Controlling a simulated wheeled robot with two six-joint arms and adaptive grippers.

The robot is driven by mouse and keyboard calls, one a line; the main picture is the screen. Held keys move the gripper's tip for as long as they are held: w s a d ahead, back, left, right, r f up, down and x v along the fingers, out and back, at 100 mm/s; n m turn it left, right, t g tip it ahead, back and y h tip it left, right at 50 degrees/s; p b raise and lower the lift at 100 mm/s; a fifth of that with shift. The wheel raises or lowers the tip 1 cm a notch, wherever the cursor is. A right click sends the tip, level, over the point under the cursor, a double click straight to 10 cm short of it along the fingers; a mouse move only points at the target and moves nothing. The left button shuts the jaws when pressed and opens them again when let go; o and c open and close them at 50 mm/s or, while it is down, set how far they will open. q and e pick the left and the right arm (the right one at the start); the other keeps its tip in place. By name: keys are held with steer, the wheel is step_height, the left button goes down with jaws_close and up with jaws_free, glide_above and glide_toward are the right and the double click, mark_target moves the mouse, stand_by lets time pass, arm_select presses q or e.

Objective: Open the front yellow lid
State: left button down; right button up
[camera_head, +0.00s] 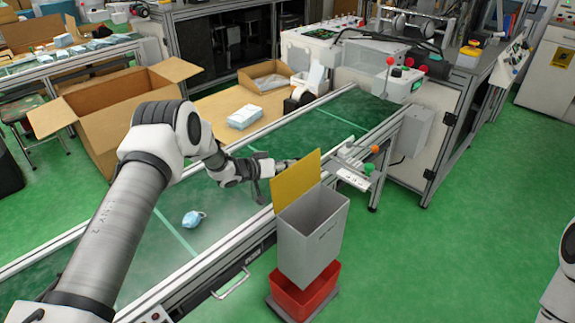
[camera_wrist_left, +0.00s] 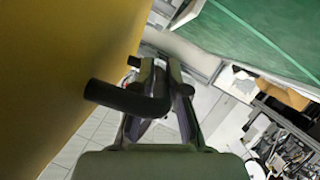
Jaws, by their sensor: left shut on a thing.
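The yellow lid (camera_head: 296,181) stands raised, roughly upright, at the back edge of a grey bin (camera_head: 312,236), whose top is open. My left gripper (camera_head: 264,170) is behind the lid, on its conveyor side. In the left wrist view, the yellow lid (camera_wrist_left: 65,70) fills the left side, and a bent black handle (camera_wrist_left: 125,98) runs from near it in between the fingers of my left gripper (camera_wrist_left: 163,78). The gripper is shut on this handle. Part of my right arm shows at the right edge, but its gripper is out of view.
The grey bin is stacked over a red bin (camera_head: 305,292). A green conveyor (camera_head: 150,254) with a metal rail runs beside them, and a blue mask (camera_head: 194,218) lies on it. A post with orange and green knobs (camera_head: 369,168) is right of the lid. Green floor is clear at right.

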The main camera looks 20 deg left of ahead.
arm_select(q)
steer(key=c, duration=1.2)
jaws_free()
steer(key=v, duration=1.2)
steer(key=shift+f, duration=0.1)
